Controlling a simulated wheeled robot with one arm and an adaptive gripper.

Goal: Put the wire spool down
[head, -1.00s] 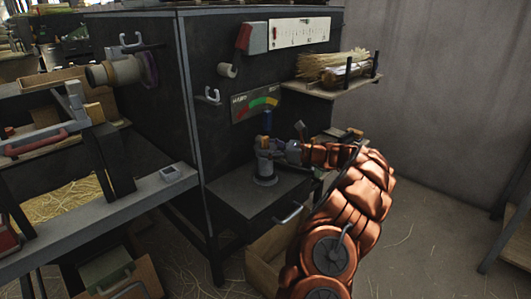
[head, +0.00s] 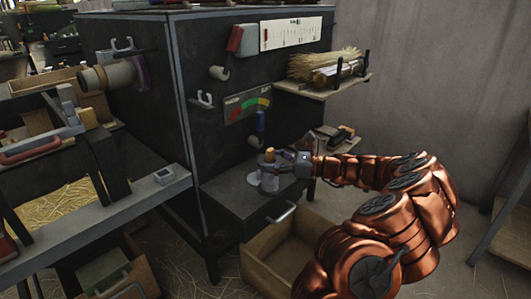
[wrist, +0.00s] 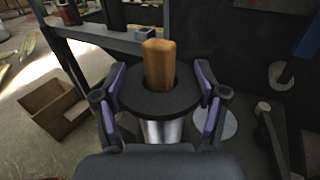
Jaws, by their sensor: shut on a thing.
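The wire spool (wrist: 160,132) is upright between my fingers, with a black round flange (wrist: 135,100) on top and a silver wound body below. A wooden peg (wrist: 159,66) stands up through the flange. The spool also shows in the head view (head: 270,182), above the dark bench top (head: 232,192). My gripper (wrist: 162,104) is shut on the spool, its purple pads on either side of it; it also shows in the head view (head: 275,165). The spool's underside is hidden, so I cannot tell whether it touches the bench top.
A pale disc (wrist: 215,122) lies on the bench top beside the spool. A blue-handled tool (head: 261,120) and a coloured gauge (head: 247,105) are on the panel behind. A shelf (head: 325,87) holds straw bundles.

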